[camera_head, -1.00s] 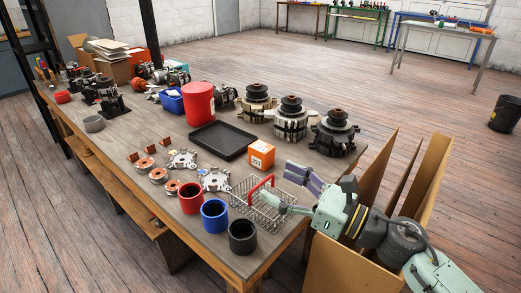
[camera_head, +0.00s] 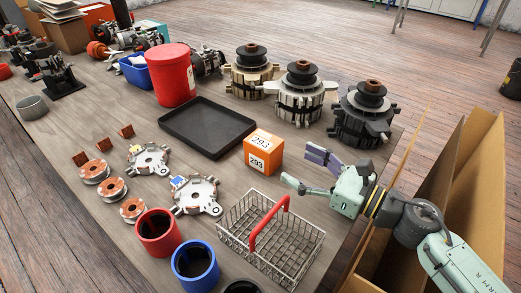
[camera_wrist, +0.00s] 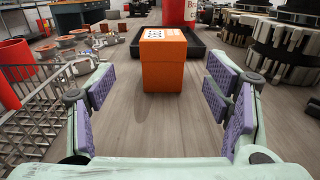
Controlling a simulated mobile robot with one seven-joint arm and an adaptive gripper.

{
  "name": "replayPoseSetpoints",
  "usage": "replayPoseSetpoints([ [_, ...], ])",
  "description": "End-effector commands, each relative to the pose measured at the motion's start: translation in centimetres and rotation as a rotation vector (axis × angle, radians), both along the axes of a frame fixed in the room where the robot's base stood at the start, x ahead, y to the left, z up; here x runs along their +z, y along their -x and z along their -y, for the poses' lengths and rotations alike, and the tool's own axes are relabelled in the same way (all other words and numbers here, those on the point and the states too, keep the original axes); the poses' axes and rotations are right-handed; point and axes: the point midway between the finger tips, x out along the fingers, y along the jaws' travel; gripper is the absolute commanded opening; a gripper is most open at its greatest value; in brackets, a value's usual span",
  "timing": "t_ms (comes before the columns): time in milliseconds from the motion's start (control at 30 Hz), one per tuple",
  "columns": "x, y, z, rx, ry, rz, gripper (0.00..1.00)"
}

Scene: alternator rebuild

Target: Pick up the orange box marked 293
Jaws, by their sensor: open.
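The orange box (camera_head: 263,152) stands upright on the workbench, with white labels reading 293 on its top and front. In the wrist view the orange box (camera_wrist: 164,62) is centred ahead, between and beyond the fingertips. My gripper (camera_head: 303,169) is open and empty, to the right of and in front of the box, with its fingers pointing at it. In the wrist view my gripper (camera_wrist: 162,95) shows purple pads spread wider than the box. The pads do not touch it.
A wire basket with a red handle (camera_head: 270,240) stands close in front of my gripper. A black tray (camera_head: 207,127) lies behind the box. Alternators (camera_head: 300,90) line the back edge. Red (camera_head: 158,232) and blue (camera_head: 195,264) cups stand at the front. Cardboard (camera_head: 478,180) rises at right.

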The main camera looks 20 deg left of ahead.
Motion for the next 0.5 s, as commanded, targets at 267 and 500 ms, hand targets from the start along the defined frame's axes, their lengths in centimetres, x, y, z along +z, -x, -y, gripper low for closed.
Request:
replayPoseSetpoints([
  [267,0.2,-1.4,-3.7,0.006,-0.002,-0.001,0.72],
  [500,0.2,-2.3,-5.5,0.003,-0.001,-0.001,0.72],
])
